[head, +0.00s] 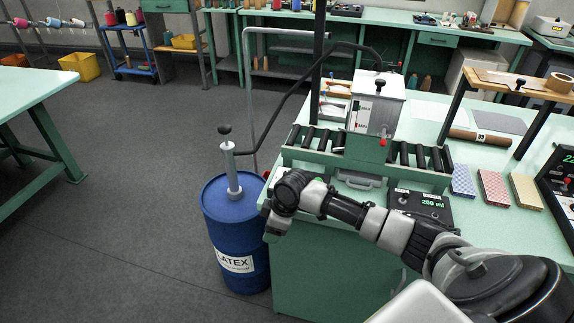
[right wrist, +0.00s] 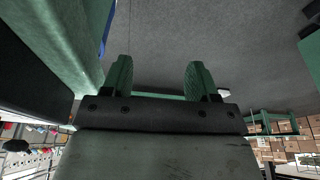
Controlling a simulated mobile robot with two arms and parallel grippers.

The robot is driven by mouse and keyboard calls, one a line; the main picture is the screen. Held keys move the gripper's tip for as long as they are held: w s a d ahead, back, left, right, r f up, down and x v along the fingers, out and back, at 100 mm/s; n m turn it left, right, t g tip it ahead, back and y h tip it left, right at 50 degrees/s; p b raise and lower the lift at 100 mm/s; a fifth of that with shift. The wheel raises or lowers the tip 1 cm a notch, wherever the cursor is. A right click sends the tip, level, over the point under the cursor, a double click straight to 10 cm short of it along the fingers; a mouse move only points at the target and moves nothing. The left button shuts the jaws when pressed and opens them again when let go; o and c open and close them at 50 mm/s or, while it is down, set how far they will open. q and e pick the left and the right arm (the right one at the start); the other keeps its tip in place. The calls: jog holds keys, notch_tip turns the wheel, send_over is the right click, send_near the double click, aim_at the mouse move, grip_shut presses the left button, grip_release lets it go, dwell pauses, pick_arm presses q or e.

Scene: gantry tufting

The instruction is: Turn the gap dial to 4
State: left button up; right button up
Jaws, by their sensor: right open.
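I cannot make out a dial marked as the gap dial in either view. My right arm reaches in from the lower right of the head view, and its gripper (head: 276,224) points down beside the near left corner of the green workbench. In the right wrist view the two green fingers of this gripper (right wrist: 159,78) stand wide apart with nothing between them. Grey floor shows beyond them. My left gripper is not in view.
A blue LATEX drum (head: 236,262) with a pump stands left of the workbench (head: 325,270). On the bench are a roller frame (head: 303,158), a grey tank (head: 378,92), a 200 ml display box (head: 432,204) and a control box (head: 562,180). Open floor lies left.

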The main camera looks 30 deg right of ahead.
jog(key=w+d+r, duration=0.3)
jog(key=d+r, duration=0.4)
jog(key=r, duration=0.2)
jog(key=w+d+r, duration=0.3)
jog(key=d+r, duration=0.4)
jog(key=r, duration=0.1)
jog(key=shift+t, duration=0.4)
jog(key=p+x, duration=0.1)
jog(key=x, duration=0.4)
jog(key=p+x, duration=0.1)
jog(key=x, duration=0.4)
jog(key=shift+w+a+f, duration=0.15)
jog(key=shift+a, duration=0.15)
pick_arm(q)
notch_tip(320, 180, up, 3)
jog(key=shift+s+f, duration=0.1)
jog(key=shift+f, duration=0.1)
